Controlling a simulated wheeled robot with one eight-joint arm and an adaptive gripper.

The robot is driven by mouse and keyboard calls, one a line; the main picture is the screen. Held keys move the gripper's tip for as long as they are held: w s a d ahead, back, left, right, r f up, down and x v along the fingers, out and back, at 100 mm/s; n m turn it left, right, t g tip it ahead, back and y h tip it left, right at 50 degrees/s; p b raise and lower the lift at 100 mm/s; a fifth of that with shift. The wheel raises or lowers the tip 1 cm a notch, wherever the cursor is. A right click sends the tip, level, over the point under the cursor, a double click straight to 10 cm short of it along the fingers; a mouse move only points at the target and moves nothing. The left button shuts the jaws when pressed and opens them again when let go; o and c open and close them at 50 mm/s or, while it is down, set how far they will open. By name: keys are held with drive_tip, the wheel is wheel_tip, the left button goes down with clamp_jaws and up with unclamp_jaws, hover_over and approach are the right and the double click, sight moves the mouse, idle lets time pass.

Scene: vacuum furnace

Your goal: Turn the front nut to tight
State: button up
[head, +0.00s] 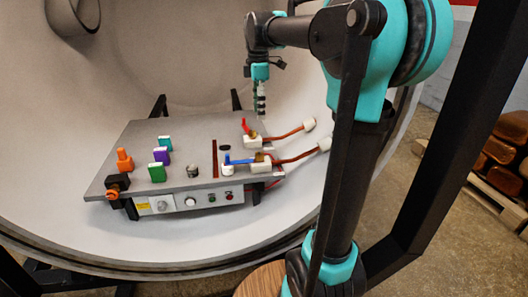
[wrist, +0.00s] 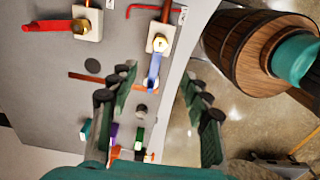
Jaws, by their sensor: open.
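A grey panel (head: 180,135) stands on legs inside the round chamber. I cannot tell for certain which part is the front nut. A small dark metal round piece (head: 193,171) stands near the front edge; it shows in the wrist view (wrist: 140,109). Two white fittings stand at the right: the rear with a red lever (head: 245,127), the front with a blue lever (head: 240,161). The blue lever (wrist: 153,70) appears between my fingers in the wrist view. My gripper (head: 260,106) is open and empty, pointing down above the panel's rear right, apart from these parts.
A dark red strip (head: 215,158) crosses the middle. Copper-coloured pipes (head: 295,155) lead right. A front control box (head: 190,201) and the chamber rim lie close below.

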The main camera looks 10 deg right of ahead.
sight(260, 152)
wheel_tip(260, 152, down, 17)
drive_tip(key=shift+f, duration=0.1)
idle(0.4)
drive_tip(key=shift+c, duration=0.6)
clamp_jaws()
